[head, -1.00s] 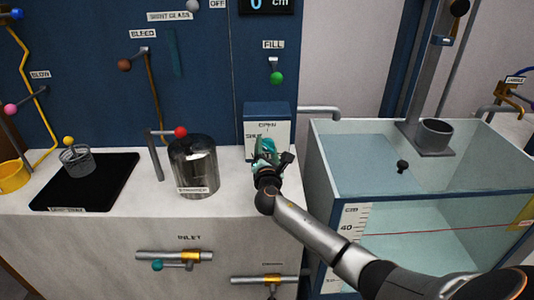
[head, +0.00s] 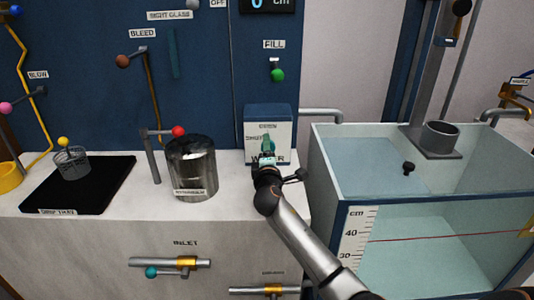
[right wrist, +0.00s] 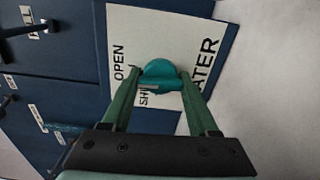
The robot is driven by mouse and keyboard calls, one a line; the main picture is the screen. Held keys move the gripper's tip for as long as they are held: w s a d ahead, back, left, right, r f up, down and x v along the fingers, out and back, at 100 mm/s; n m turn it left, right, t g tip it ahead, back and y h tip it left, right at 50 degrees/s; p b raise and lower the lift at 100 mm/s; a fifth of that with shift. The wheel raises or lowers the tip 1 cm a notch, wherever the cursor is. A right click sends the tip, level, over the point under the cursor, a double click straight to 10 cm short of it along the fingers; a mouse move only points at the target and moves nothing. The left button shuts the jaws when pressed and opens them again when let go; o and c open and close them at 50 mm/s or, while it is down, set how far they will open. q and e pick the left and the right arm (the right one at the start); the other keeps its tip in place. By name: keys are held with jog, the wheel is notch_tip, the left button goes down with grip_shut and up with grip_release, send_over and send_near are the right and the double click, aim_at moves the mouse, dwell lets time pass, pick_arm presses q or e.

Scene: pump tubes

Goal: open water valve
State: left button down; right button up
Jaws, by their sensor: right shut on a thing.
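The water valve is a blue box (head: 267,112) with a white plate on the counter, left of the glass tank. The plate carries the words OPEN, SHUT and WATER, partly covered by my gripper. Its teal handle (right wrist: 160,74) sits between my right gripper's green fingers in the right wrist view. My right gripper (head: 268,154) is shut on this handle at the front of the plate. The handle's exact pointing is hard to tell with the fingers around it. My left gripper is not in view.
A steel cylinder (head: 191,170) and a red-knobbed lever (head: 178,131) stand to the left of the valve. The glass tank (head: 420,205) stands close on the right. A green FILL knob (head: 277,76) is on the panel above. A black tray (head: 105,188) lies far left.

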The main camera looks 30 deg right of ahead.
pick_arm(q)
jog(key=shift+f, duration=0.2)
pick_arm(e)
jog(key=shift+m, duration=0.4)
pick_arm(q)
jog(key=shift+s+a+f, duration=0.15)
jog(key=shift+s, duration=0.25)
pick_arm(e)
jog(key=o, duration=1.4)
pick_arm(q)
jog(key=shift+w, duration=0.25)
pick_arm(e)
jog(key=shift+s+a, duration=0.15)
jog(key=shift+s, duration=0.05)
jog(key=v, duration=1.2)
jog(key=shift+s+p, duration=0.1)
jog(key=shift+p, duration=0.25)
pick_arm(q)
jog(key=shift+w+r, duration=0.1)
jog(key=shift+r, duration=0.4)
